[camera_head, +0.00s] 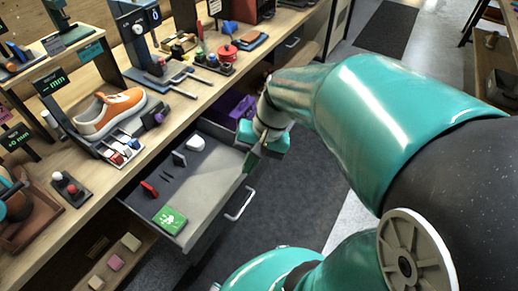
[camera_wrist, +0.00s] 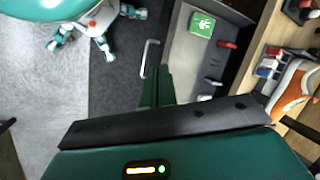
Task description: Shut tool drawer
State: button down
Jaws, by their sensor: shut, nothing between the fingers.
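The tool drawer (camera_head: 212,184) stands pulled out from under the wooden workbench, and its inside shows in the wrist view (camera_wrist: 187,62). Its pale bar handle (camera_head: 240,205) is on the front face and also shows in the wrist view (camera_wrist: 148,58). In the drawer lie a green box (camera_head: 170,220) with a white symbol, a red item (camera_head: 149,189) and a white item (camera_head: 195,143). My teal gripper (camera_head: 252,161) is at the drawer's front, near its far end, past the handle. Its fingers (camera_wrist: 157,88) are shut and empty. I cannot tell whether they touch the drawer.
A lower shelf (camera_head: 122,260) with small blocks is at the lower left. Dark floor mat (camera_head: 285,185) lies clear in front of the drawer.

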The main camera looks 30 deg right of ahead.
jog(key=w+d+f+m+t+y, duration=0.2)
jog(key=d+f+m+t+y, duration=0.2)
jog(key=d+f+m, duration=0.45)
jog(key=w+d+f+m+t+y, duration=0.2)
jog(key=d+f+m+t+y, duration=0.3)
jog(key=d+f+m, duration=0.4)
jog(key=m+t+h, duration=0.4)
jog(key=m+t, duration=0.2)
send_near(264, 164)
jog(key=x, duration=0.6)
jog(key=shift+w+a+r, duration=0.15)
jog(key=shift+w+a, duration=0.1)
jog(key=shift+w+a, duration=0.15)
jog(key=shift+w, duration=0.05)
jog(key=x, duration=3.1)
jog(key=shift+w, duration=0.55)
jog(key=shift+w+r, duration=0.1)
jog(key=shift+w, duration=0.3)
